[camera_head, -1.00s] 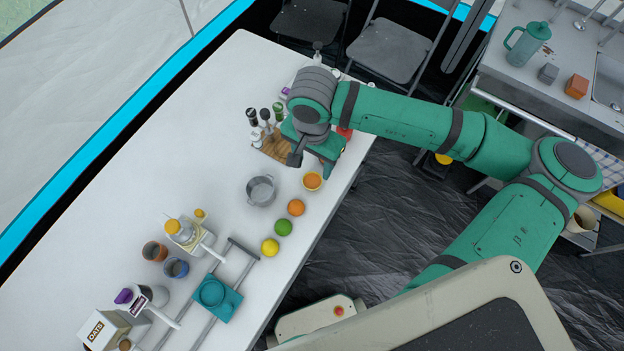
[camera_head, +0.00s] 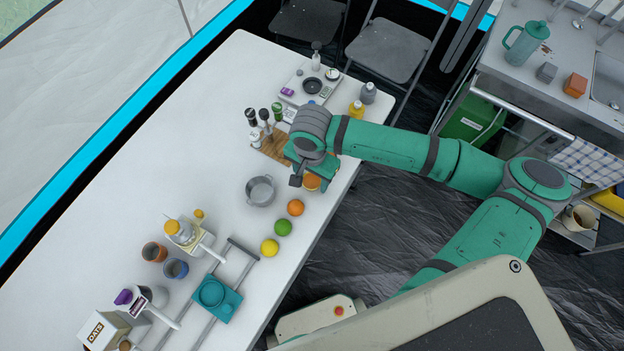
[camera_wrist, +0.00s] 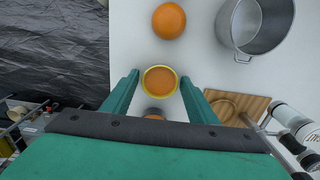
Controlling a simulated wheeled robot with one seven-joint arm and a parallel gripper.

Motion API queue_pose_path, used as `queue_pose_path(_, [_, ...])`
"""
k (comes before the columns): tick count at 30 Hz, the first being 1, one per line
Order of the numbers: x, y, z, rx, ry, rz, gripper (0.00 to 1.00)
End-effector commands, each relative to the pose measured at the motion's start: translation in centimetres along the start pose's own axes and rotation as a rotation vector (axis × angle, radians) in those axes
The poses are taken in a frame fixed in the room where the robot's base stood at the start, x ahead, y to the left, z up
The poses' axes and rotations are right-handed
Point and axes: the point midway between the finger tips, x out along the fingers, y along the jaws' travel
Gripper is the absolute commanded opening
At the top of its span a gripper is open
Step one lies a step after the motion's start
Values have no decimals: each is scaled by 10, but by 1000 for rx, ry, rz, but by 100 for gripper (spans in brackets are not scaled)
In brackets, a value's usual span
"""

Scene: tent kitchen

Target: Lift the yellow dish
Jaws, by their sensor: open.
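The yellow dish (camera_wrist: 160,80) is a small round bowl with orange contents. It stands on the white table in the wrist view, between the tips of my open gripper (camera_wrist: 160,95), with white table showing on both sides of it. In the head view the dish (camera_head: 313,182) is partly hidden under my gripper (camera_head: 311,174). I cannot tell the height of the fingertips above the table. Nothing is held.
A metal pot (camera_head: 260,190) and an orange (camera_head: 295,207) stand close to the dish. A lime (camera_head: 283,228) and a lemon (camera_head: 269,247) lie farther toward the front. A wooden board (camera_head: 272,148) with bottles is behind. The table's right edge is near.

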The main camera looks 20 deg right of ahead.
Motion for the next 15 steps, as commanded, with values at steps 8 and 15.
queue_pose_path(8, [1, 0, 0, 0, 0, 0, 51])
queue_pose_path(15, [0, 0, 0, 0, 0, 0, 30])
